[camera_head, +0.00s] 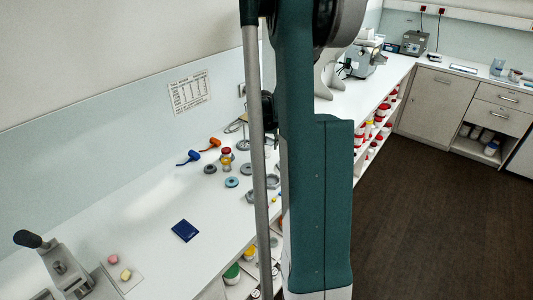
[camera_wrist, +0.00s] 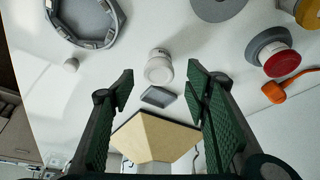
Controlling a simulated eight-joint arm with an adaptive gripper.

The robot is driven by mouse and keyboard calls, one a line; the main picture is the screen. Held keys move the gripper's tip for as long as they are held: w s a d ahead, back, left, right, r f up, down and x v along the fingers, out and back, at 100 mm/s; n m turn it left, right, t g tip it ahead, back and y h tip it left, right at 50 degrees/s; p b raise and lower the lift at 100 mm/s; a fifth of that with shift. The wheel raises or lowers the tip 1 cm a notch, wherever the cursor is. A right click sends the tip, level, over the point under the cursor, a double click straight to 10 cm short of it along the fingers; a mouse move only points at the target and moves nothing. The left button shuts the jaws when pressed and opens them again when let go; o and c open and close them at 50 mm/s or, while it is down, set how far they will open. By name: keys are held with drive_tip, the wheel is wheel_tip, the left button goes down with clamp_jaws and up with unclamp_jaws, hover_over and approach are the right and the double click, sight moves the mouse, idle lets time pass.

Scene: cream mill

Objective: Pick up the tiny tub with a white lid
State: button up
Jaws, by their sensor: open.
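A small white tub (camera_wrist: 158,70) with a white top stands on the white counter in the wrist view. It is just beyond the fingertips, near the middle of the gap between them. My gripper (camera_wrist: 160,82) is open, with one green-padded finger on each side and nothing held between them. The tub looks apart from both fingers. In the head view my own arm covers the middle of the picture, and I cannot make out this tub or the gripper's fingertips there.
A grey ring (camera_wrist: 85,38) and tiny white piece (camera_wrist: 70,65) lie left. A red-topped jar (camera_wrist: 280,62) and orange tool (camera_wrist: 285,90) are right. A blue booklet (camera_head: 185,230) lies on clear counter.

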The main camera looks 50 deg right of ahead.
sight(266, 148)
drive_tip(key=shift+b+x, duration=0.3)
drive_tip(key=shift+x, duration=2.1)
drive_tip(key=shift+s, duration=0.1)
drive_tip(key=shift+c, duration=0.2)
drive_tip(key=c, duration=1)
